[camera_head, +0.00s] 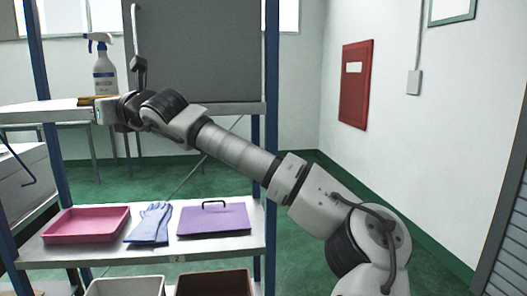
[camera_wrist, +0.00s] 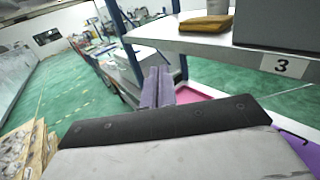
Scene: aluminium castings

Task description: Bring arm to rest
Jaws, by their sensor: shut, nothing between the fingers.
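My arm (camera_head: 235,152) reaches from the lower right up to the upper left in the head view, in front of a shelf rack. Its wrist end is level with the upper shelf, just below a white spray bottle (camera_head: 104,72). My gripper's fingers are not clear in the head view. In the wrist view my gripper (camera_wrist: 158,72) is shut and empty, with its two grey-purple fingers together. Behind and below them a pink tray (camera_wrist: 190,95) shows in part.
The lower shelf (camera_head: 105,251) holds a pink tray (camera_head: 87,226), blue gloves (camera_head: 150,224) and a purple lidded item (camera_head: 213,220). A brown cloth or sponge (camera_wrist: 206,24) and a grey box (camera_head: 195,50) are on the upper shelf (camera_wrist: 205,44). Green floor is open at left in the wrist view.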

